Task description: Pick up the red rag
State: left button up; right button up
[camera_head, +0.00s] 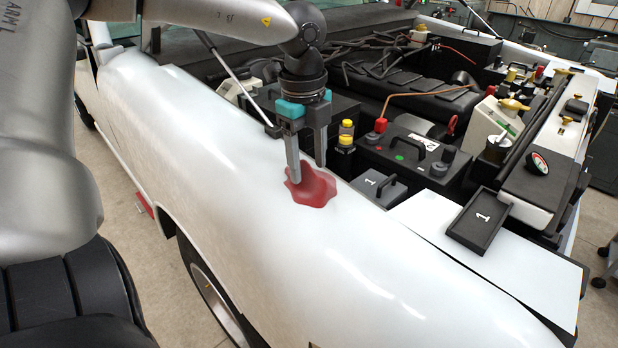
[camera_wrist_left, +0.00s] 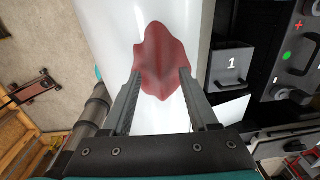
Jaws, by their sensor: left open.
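The red rag (camera_head: 314,190) lies flat on the white fender (camera_head: 200,130) of the pickup, near the edge of the engine bay. My left gripper (camera_head: 308,172) points down over the rag, its two fingers apart. In the left wrist view the rag (camera_wrist_left: 163,58) lies between and beyond the open fingertips (camera_wrist_left: 160,72). I cannot tell whether the fingertips touch it. My right gripper is not in view.
The open engine bay is to the right, with a black battery (camera_head: 405,150) and a yellow-capped bottle (camera_head: 346,132). The fender's front is clear.

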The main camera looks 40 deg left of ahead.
pick_arm(q)
jog(key=shift+c, duration=0.3)
grip_shut()
dwell(0.3)
